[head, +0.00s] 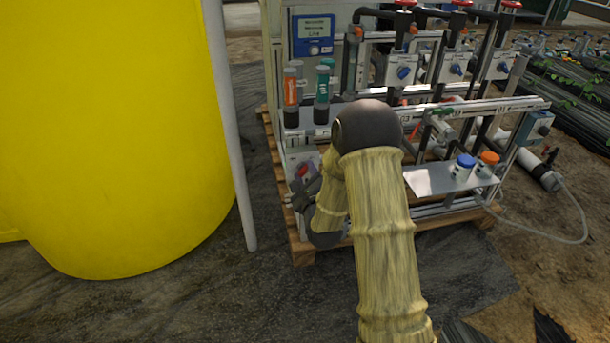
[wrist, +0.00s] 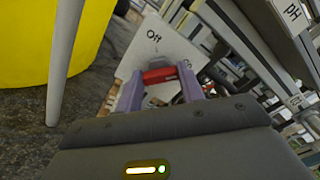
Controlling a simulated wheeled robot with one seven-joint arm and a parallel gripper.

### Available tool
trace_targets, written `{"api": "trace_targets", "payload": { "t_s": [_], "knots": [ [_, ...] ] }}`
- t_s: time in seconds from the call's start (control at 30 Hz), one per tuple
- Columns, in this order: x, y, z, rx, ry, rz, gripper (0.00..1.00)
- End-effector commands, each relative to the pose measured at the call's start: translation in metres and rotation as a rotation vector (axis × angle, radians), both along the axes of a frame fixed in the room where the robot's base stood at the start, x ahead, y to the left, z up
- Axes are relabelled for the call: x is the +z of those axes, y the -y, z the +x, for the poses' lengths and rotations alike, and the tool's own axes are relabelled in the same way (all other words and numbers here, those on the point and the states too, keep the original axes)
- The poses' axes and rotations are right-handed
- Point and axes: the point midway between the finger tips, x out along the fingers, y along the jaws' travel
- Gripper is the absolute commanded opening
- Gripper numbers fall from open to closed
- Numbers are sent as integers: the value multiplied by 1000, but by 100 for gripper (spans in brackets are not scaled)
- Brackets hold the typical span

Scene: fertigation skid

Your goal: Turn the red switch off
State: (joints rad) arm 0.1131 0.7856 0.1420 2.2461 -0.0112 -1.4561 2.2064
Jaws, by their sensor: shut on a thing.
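The red switch (wrist: 160,76) shows in the wrist view on a pale plate (wrist: 150,45) marked "Off". Its red handle lies between the two fingers of my gripper (wrist: 158,90), which is shut on it. In the head view the switch (head: 302,171) is a small red spot on the lower left front of the skid, just above my gripper (head: 305,190). My arm hides much of the skid's front there. The rest of the plate's markings are hidden or too blurred to read.
A large yellow tank (head: 110,130) and a grey upright pole (head: 230,130) stand to the left. The skid sits on a wooden pallet (head: 300,252). Orange and green cylinders (head: 290,92) stand above the switch. Blue and orange caps (head: 466,160) are at right. Dark floor lies in front.

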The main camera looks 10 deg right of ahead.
Motion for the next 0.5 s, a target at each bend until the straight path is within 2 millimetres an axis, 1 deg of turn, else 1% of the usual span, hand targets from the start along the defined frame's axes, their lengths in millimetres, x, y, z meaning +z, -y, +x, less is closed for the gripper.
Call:
{"api": "trace_targets", "payload": {
  "t_s": [0.27,0.5],
  "knots": [
    [-2,-3,0,5,-5,-152,15],
    [-2,-3,0,6,-3,-360,15]
  ]
}}
